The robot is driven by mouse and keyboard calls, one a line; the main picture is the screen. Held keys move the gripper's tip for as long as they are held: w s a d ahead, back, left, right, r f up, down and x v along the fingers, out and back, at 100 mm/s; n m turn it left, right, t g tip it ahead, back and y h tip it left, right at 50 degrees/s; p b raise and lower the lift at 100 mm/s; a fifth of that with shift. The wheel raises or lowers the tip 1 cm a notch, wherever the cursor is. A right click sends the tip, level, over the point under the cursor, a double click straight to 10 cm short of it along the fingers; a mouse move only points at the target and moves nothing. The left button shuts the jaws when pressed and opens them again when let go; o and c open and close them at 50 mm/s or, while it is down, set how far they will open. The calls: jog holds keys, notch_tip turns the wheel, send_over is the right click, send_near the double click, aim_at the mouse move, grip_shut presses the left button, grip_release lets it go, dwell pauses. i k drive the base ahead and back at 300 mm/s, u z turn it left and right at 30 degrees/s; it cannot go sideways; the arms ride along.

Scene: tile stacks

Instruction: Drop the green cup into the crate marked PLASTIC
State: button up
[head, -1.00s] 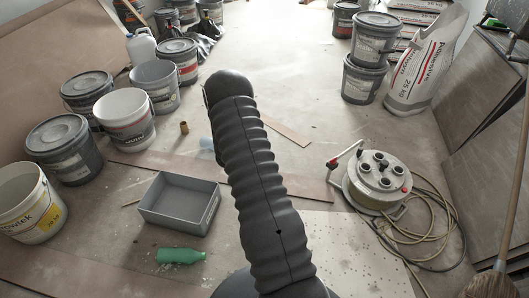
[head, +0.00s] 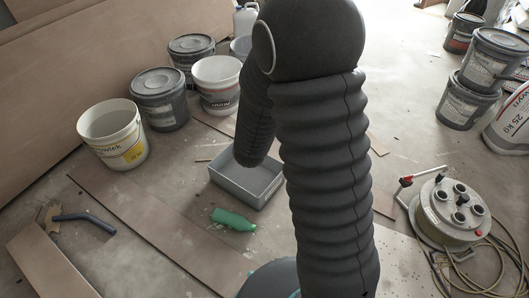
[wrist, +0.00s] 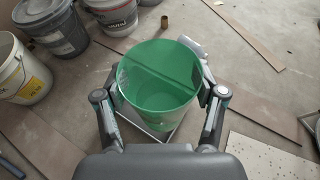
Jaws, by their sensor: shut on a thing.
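My gripper (wrist: 160,88) is shut on the green cup (wrist: 160,95). The cup is translucent, with its open rim toward the wrist camera, between the two fingers. A grey, open, shallow crate (head: 262,193) stands on the floor in the head view, partly behind my arm. Its edge shows below and around the cup in the wrist view (wrist: 171,137). The cup appears to be over the crate, but its height above it is unclear. No PLASTIC mark is readable on it. In the head view my arm hides the gripper and the cup.
A green bottle (head: 232,219) lies on the floor in front of the crate. Buckets (head: 112,137) stand at the left, and more buckets (head: 468,92) at the right. A cable reel (head: 452,212) with loose cable is at the right. Flat boards (head: 150,225) lie on the floor.

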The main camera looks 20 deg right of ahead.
aim_at(237, 176)
jog(key=k, duration=0.45)
jog(key=z, duration=1.2)
jog(key=i, duration=1)
jog(key=u, duration=2.75)
jog(key=i, duration=0.5)
jog(key=u, duration=0.05)
